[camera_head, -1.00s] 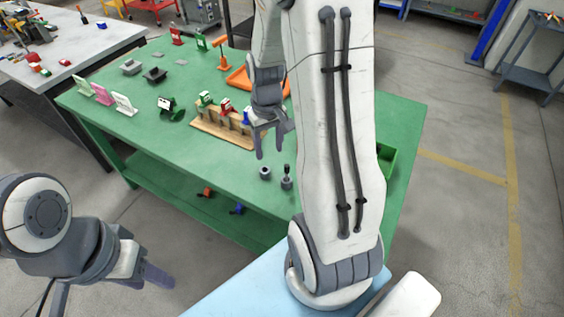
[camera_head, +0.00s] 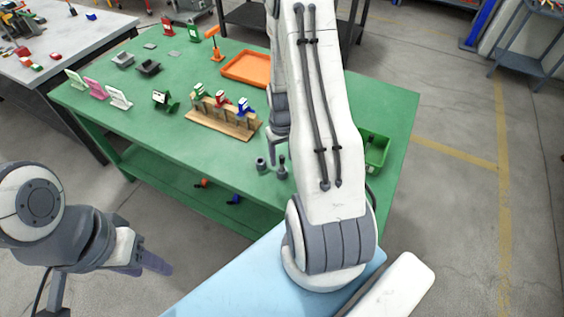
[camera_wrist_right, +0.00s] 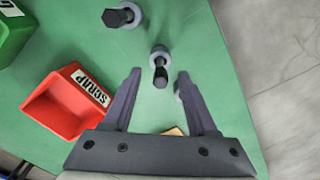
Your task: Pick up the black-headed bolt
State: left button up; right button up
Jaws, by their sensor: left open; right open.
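A black-headed bolt (camera_wrist_right: 160,75) stands in a grey collar, between and just beyond the fingertips of my open, empty right gripper (camera_wrist_right: 159,80) in the right wrist view. A second dark hex-headed bolt (camera_wrist_right: 122,17) stands in a collar farther up. A grey round part (camera_wrist_right: 179,88) is partly hidden by one finger. In the head view my right gripper (camera_head: 277,154) is by a black-topped bolt (camera_head: 282,163) and a grey part (camera_head: 261,164) on the green table. I cannot tell contact. My left gripper (camera_head: 105,285) is open and empty, away from the table.
A red bin labelled SCRAP (camera_wrist_right: 60,110) and part of a green bin (camera_wrist_right: 12,40) are in the right wrist view. In the head view a wooden rack (camera_head: 220,124) of coloured jacks, an orange tray (camera_head: 232,76) and a green bin (camera_head: 378,158) are on the table (camera_head: 210,150).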

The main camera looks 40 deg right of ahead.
jog(key=shift+f, duration=0.55)
jog(key=c, duration=0.9)
grip_shut()
jog(key=shift+r, duration=0.15)
